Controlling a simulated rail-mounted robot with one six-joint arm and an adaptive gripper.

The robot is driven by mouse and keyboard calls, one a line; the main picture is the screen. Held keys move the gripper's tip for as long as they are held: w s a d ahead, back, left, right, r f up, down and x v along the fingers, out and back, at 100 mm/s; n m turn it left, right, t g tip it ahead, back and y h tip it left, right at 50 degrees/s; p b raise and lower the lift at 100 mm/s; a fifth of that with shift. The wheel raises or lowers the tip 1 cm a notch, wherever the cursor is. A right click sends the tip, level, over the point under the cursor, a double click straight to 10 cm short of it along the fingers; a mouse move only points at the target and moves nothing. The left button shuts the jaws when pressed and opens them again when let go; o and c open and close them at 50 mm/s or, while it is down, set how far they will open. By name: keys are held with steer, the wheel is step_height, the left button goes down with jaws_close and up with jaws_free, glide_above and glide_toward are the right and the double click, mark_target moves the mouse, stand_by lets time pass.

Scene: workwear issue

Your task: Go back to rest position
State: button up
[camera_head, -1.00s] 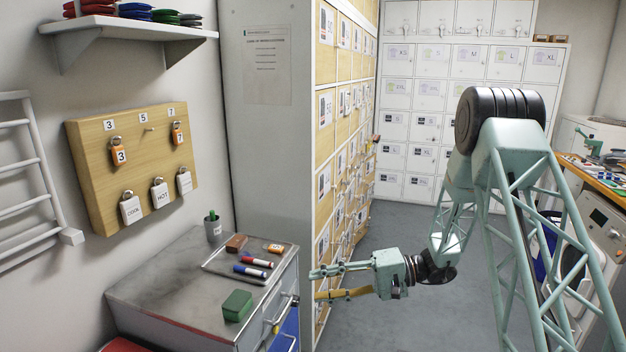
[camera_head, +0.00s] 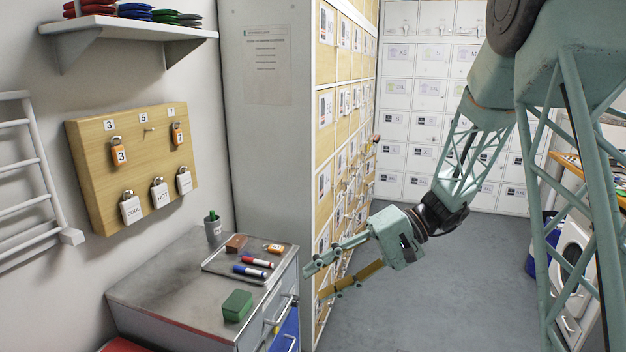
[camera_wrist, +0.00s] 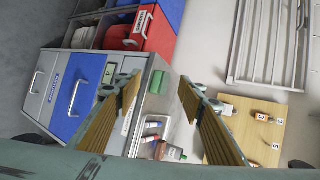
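My gripper (camera_head: 322,279) is in the lower middle of the head view, in front of the wooden-faced lockers and right of the metal cabinet. Its two fingers are spread apart with nothing between them. In the wrist view my gripper (camera_wrist: 160,92) also shows open and empty, with the cabinet top seen beyond the fingers. My arm rises from the gripper to the upper right of the head view and hides part of the white lockers.
The metal cabinet (camera_head: 165,285) carries a green block (camera_head: 237,305), two markers (camera_head: 256,262) and a tray (camera_head: 215,263). A wooden key board (camera_head: 90,190) with tags hangs on the wall. Wooden lockers (camera_head: 345,115) stand close behind the gripper. The grey floor (camera_head: 420,300) is clear.

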steer(key=s+d+r+h, duration=0.3)
steer(key=s+r, duration=0.2)
steer(key=s, duration=0.4)
steer(key=s+d+r+h, duration=0.25)
steer(key=s+r, duration=0.25)
steer(key=s, duration=0.4)
steer(key=s+d+r+t+h, duration=0.2)
steer(key=s+d, duration=0.4)
steer(key=s, duration=0.3)
steer(key=s+d+r+t+h, duration=0.3)
steer(key=s+d+t+h, duration=0.1)
steer(key=s+d, duration=0.3)
steer(key=shift+s+d+r+m+h, duration=0.2)
steer(key=shift+s+r+m+h, duration=0.2)
steer(key=shift+s, duration=0.55)
stand_by(0.6)
